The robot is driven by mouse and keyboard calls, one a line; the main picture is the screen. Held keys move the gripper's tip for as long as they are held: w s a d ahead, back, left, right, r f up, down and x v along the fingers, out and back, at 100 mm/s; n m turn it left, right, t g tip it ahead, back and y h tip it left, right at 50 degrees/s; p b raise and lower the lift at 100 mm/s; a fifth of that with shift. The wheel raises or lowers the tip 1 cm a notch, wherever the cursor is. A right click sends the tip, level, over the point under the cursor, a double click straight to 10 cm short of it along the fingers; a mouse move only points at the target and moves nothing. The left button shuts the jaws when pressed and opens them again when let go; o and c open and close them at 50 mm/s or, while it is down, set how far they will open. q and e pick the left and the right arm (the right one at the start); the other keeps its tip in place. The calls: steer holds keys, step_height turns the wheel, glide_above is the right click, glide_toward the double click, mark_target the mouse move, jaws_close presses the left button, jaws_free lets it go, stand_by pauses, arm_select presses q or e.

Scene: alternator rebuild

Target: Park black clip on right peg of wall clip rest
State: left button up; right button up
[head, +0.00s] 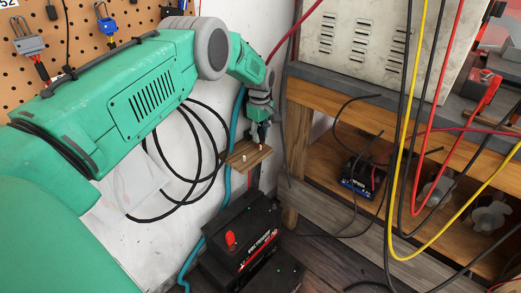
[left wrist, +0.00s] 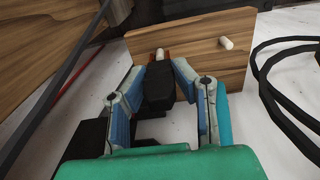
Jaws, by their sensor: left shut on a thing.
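My left gripper (head: 261,128) is shut on the black clip (left wrist: 158,90), right at the wall clip rest. The wall clip rest (head: 238,151) is a small wooden board on the white wall with two pale pegs; it also fills the top of the left wrist view (left wrist: 195,65). The clip's copper-coloured jaws are at one peg (left wrist: 160,54), the right one (head: 261,147) in the head view. I cannot tell whether they grip it or only touch it. The other peg (left wrist: 227,43) is bare. My right gripper is not in view.
Black cables (head: 190,150) and a blue-green hose (head: 228,175) hang beside the rest.

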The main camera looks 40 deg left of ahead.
arm_select(q)
steer(key=shift+f, duration=0.25)
steer(key=o, duration=0.9)
steer(key=shift+r, duration=0.1)
step_height(320, 180, up, 9)
steer(key=p, duration=0.6)
steer(key=shift+f, duration=0.3)
